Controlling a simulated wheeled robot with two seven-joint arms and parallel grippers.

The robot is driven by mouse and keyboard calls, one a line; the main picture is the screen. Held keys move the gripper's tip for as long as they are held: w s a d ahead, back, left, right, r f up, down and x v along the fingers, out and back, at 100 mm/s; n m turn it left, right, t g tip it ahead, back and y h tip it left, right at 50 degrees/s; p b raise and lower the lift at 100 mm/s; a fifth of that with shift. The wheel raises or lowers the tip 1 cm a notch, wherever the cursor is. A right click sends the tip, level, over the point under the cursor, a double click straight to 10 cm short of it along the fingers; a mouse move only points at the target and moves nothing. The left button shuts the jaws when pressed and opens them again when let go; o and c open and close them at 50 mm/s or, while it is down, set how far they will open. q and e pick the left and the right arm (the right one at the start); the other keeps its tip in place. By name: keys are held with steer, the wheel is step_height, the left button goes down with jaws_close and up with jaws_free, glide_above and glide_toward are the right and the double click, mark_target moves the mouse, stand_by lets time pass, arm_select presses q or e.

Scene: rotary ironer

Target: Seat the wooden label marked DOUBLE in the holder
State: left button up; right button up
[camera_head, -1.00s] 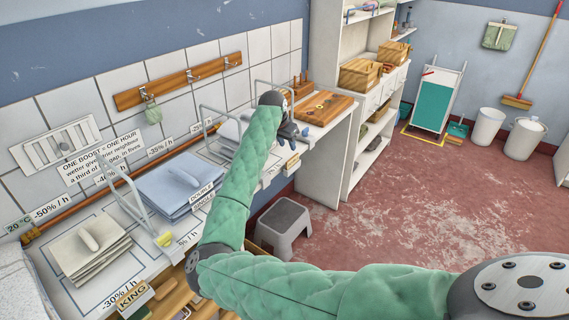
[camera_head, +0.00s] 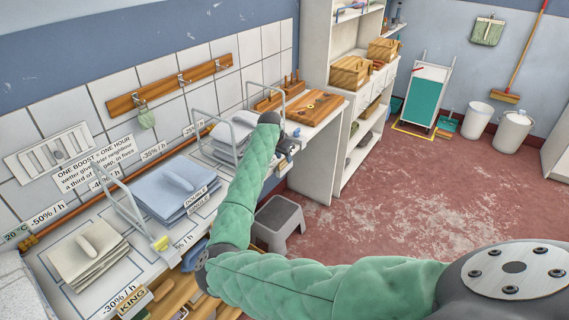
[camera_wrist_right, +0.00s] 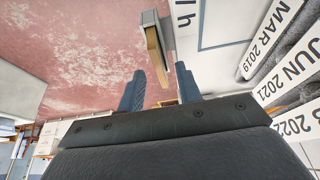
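The label reading DOUBLE (camera_head: 195,197) shows at the front edge of the counter, below the blue folded stack (camera_head: 168,190). A second label sits just under it, its word hard to read. My right gripper (camera_head: 287,148) is farther right, by the counter edge near the far white stack, its fingers partly hidden by its own hand. In the right wrist view my right gripper (camera_wrist_right: 161,88) is open, with its two fingers apart. A wooden strip (camera_wrist_right: 154,52) in a grey mount (camera_wrist_right: 158,27) lies beyond the fingertips, apparently untouched; no word is readable on it. My left gripper is not in view.
A KING label (camera_head: 133,300) is at the lower left near a cream stack (camera_head: 88,256). Wire frames (camera_head: 125,205) rise from the counter. A wooden board (camera_head: 308,106) lies at the far end. A grey stool (camera_head: 278,220) stands below; the red floor to the right is open.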

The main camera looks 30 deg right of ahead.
steer(key=shift+f, duration=0.1)
steer(key=c, duration=0.6)
jaws_close()
